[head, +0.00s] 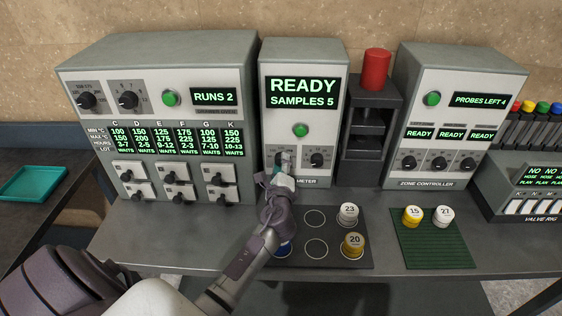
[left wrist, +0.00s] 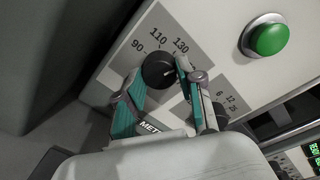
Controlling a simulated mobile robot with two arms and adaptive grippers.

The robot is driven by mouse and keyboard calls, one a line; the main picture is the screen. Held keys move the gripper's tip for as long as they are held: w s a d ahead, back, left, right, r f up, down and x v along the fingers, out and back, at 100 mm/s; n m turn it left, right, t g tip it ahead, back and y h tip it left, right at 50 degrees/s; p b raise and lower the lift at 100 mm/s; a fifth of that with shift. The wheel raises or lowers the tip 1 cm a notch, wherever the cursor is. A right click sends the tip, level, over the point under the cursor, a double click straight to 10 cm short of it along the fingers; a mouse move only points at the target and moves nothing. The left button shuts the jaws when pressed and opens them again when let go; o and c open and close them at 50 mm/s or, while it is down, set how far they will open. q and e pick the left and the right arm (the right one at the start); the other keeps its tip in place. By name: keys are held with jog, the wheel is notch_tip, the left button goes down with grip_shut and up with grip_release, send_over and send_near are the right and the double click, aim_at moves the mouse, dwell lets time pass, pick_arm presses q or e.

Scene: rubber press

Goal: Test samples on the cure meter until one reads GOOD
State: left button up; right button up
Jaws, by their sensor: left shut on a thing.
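The cure meter (head: 299,78) stands in the middle of the bench. Its screen reads READY, SAMPLES 5. It has a green button (head: 300,130), which also shows in the left wrist view (left wrist: 264,38), and two dials. My left gripper (head: 281,168) is shut on the left dial (left wrist: 158,70), marked 90, 110, 130. The dial's pointer cannot be read clearly. My right gripper is not in view.
The green mat (head: 436,252) holds yellow sample 15 (head: 413,215) and white sample 27 (head: 443,216). A dark stand with a red cylinder (head: 376,69) is right of the meter. An oven-like cabinet (head: 157,66) stands left, the zone controller (head: 456,75) right.

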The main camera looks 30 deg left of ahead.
pick_arm(q)
jog(key=m, duration=0.1)
jog(key=m+p, duration=0.1)
jog(key=m, duration=0.1)
jog(key=m+p, duration=0.1)
jog(key=shift+w+a+r+m, duration=0.1)
jog(key=shift+r+m, duration=0.2)
jog(key=shift+y, duration=0.3)
jog(key=o, duration=0.9)
jog(key=shift+o, duration=1.3)
jog(key=shift+f, duration=0.2)
jog(key=v, duration=1.2)
